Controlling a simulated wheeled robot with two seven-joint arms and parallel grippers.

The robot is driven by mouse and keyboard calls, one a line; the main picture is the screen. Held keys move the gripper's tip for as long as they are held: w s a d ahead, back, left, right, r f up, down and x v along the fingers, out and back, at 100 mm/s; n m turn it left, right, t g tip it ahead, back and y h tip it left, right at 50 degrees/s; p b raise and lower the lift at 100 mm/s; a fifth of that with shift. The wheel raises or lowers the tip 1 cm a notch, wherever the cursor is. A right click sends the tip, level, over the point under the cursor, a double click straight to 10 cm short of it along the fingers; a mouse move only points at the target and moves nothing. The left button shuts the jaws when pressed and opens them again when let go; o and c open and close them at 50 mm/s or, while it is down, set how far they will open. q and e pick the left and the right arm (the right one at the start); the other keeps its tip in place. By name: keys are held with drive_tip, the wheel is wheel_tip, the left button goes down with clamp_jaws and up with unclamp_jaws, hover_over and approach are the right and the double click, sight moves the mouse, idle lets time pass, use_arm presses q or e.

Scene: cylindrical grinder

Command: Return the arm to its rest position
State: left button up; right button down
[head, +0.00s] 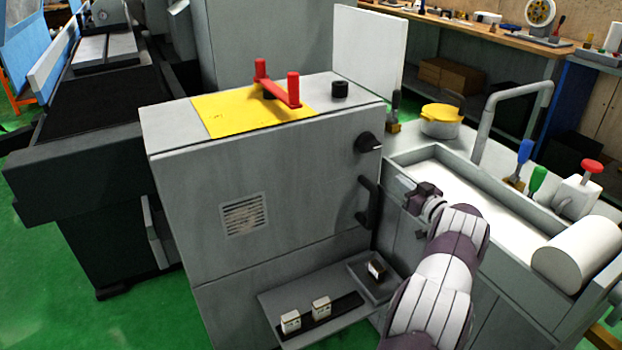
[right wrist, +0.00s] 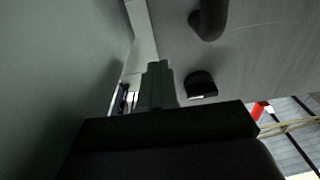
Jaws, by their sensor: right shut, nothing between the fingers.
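My right arm (head: 440,270) reaches up from the lower right in the head view. My right gripper (head: 409,186) is at its end, beside the grey cabinet (head: 290,185) and in front of the sink-like trough (head: 480,190). It is to the right of the cabinet's black handle (head: 368,202) and looks apart from it. In the right wrist view the gripper's fingers (right wrist: 157,82) are together with nothing between them. The handle (right wrist: 208,20) and a black knob (right wrist: 202,86) show beyond them there. My left gripper is not in view.
A red two-post lever (head: 278,88) stands on the yellow plate on the cabinet top. A shelf (head: 300,300) below carries small blocks. A bent grey pipe (head: 490,125), a yellow-lidded pot (head: 440,120) and a white cylinder (head: 578,253) are around the trough. Green floor lies at left.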

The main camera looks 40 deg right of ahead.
drive_tip(key=s+a+f, duration=0.1)
drive_tip(key=s, duration=0.5)
drive_tip(key=shift+p, duration=0.35)
drive_tip(key=shift+a, duration=0.1)
